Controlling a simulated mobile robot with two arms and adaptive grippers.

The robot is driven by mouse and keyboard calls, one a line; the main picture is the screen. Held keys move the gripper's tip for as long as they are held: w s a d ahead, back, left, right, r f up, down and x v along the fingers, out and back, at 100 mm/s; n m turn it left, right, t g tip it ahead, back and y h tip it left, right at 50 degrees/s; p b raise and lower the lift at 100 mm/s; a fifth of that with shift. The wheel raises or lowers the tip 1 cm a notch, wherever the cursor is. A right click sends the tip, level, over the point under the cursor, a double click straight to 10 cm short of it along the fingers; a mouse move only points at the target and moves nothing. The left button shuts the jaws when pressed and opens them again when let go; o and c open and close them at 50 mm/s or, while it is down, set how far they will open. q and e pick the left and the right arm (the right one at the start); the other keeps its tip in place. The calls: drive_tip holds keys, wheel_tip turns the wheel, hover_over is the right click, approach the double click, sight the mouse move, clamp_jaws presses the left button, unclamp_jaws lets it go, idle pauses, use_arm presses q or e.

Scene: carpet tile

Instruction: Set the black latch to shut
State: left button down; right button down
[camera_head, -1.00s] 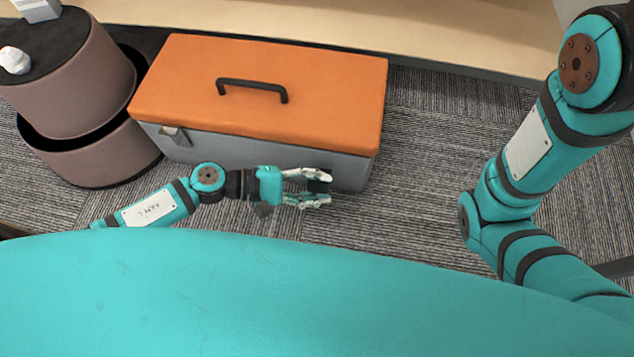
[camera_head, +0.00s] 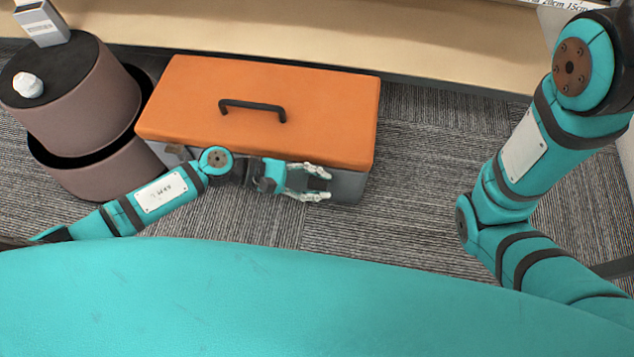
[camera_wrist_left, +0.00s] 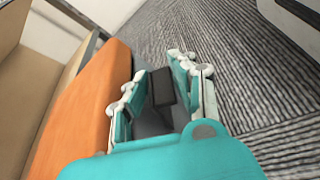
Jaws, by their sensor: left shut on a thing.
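The toolbox has an orange lid (camera_head: 300,100) and a grey body (camera_head: 346,186). The black latch (camera_wrist_left: 163,88) shows in the left wrist view as a dark block between my left fingers, at the box's front. My left gripper (camera_head: 311,183) is at the right part of the box's front, beside the lid's front edge, and is shut on the black latch; it also shows in the left wrist view (camera_wrist_left: 158,86). In the head view the fingers mostly hide the latch. My right arm shows at the right, but its gripper is out of view.
A black handle (camera_head: 252,109) is on the lid. A round brown stool (camera_head: 85,110) with a white object (camera_head: 28,85) stands left. Carpet right of the box is clear.

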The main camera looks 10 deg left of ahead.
use_arm(q)
drive_tip(key=shift+w+r, duration=0.1)
drive_tip(key=shift+w, duration=0.2)
drive_tip(key=c, duration=1.5)
unclamp_jaws()
drive_tip(key=o, duration=0.3)
drive_tip(key=shift+s, duration=0.1)
drive_tip(key=v, duration=1.2)
